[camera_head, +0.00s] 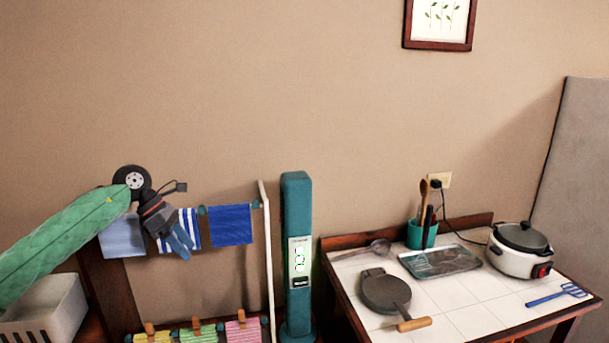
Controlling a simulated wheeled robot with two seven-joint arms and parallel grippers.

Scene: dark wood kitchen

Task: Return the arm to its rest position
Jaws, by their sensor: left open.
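My left arm comes in from the left in a green sleeve-like cover, with a dark round wrist joint. My left gripper (181,243) points down and to the right, in front of the towel rack. Its blue-grey fingers overlap the blue-and-white striped towel (191,222) in the picture. The gripper is open and I see nothing held in it. Whether the fingers touch the towel I cannot tell. My right gripper is not in view.
A plain blue towel (231,225) and a pale blue towel (121,238) hang beside the striped one. A teal post (297,207) stands to the right. A tiled table (452,312) holds a flat pan (386,291), tray (440,261) and cooker (520,252). A white basket (62,306) stands lower left.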

